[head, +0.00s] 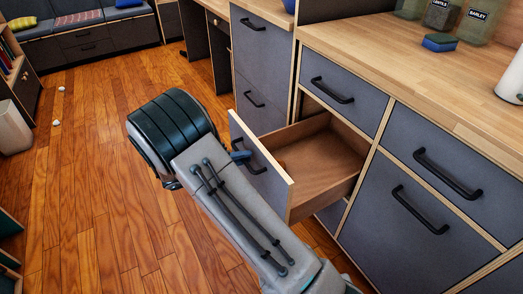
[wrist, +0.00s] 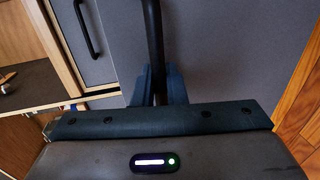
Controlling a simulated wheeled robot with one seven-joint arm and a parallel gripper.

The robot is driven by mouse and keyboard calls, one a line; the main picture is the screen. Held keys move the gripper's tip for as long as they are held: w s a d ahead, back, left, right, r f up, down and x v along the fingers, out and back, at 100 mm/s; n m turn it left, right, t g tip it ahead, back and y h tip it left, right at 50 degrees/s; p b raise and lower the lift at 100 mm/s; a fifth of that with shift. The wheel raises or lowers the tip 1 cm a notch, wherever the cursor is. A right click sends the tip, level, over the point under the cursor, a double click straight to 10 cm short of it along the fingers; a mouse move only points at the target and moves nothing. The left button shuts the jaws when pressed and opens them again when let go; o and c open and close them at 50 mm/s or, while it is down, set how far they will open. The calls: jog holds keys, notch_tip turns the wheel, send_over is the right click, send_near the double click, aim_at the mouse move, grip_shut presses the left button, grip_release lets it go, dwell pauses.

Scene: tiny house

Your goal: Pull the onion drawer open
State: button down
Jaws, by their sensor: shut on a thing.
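The drawer (head: 322,162) is pulled well out of the grey cabinet, under a closed drawer. Its wooden inside looks bare where I see it; the near left part is hidden behind its front (head: 262,165). My gripper (head: 240,156) is at the drawer's front, mostly hidden by my arm in the head view. In the wrist view its dark blue fingers (wrist: 158,85) are shut around the black bar handle (wrist: 153,35) on the grey front panel (wrist: 210,50). No onion shows clearly.
Closed drawers with black handles (head: 448,175) flank the open one. The wooden countertop (head: 400,60) above holds labelled jars (head: 440,15), a blue sponge (head: 439,42) and a white container (head: 512,85). The wooden floor (head: 90,200) on the left is mostly clear, with a white bin (head: 13,128) at its edge.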

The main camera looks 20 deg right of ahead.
jog(key=shift+f+v, duration=0.2)
jog(key=shift+v, duration=0.9)
jog(key=shift+f+v, duration=0.25)
jog(key=shift+v, duration=0.9)
jog(key=shift+s, duration=0.1)
jog(key=c, duration=1.6)
grip_release()
jog(key=shift+o, duration=0.2)
jog(key=p+v, duration=0.2)
jog(key=v, duration=1.2)
